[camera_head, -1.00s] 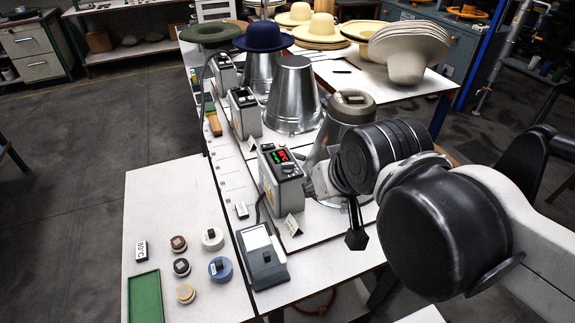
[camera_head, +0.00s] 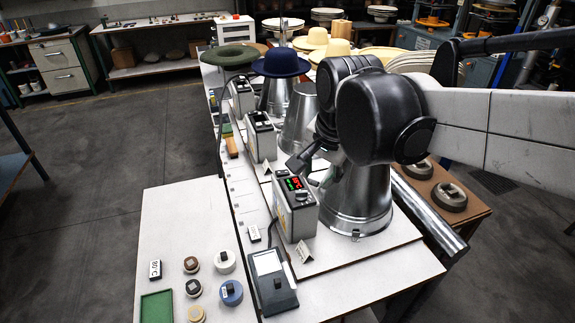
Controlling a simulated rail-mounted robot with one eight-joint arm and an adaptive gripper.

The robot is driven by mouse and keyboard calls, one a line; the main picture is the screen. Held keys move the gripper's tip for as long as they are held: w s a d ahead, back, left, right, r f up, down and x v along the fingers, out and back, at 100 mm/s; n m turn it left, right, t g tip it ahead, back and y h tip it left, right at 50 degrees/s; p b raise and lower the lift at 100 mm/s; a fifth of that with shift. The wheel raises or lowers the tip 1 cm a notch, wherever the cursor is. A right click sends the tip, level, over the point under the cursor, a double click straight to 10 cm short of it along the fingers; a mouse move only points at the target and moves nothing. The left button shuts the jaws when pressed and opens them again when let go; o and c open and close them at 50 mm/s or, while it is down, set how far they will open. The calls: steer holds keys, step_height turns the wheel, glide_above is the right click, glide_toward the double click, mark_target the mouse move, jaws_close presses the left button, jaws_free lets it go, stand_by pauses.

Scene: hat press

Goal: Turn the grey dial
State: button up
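A small grey dial (camera_head: 302,196) sits on that top, just below the display. My gripper (camera_head: 300,164) hangs just above and behind the box's top, at the end of my arm reaching in from the right. It is small and dark here, and its fingertips cannot be made out clearly. I see no clear contact with the dial. Whether the fingers are open or shut does not show.
A metal cone (camera_head: 357,200) stands right of the box, close to my arm. A handheld grey device (camera_head: 272,281) lies in front. Several small discs, a blue one (camera_head: 231,292) among them, and a green tray (camera_head: 157,307) lie on the left table. More boxes and cones stand behind.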

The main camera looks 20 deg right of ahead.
mark_target(301, 192)
steer(key=w+m+g+p, duration=0.3)
steer(key=w+m+g, duration=0.1)
steer(key=w+m, duration=0.7)
steer(key=f, duration=1.4)
steer(key=shift+d+f+p, duration=0.25)
steer(key=shift+f+p, duration=0.1)
jaws_close()
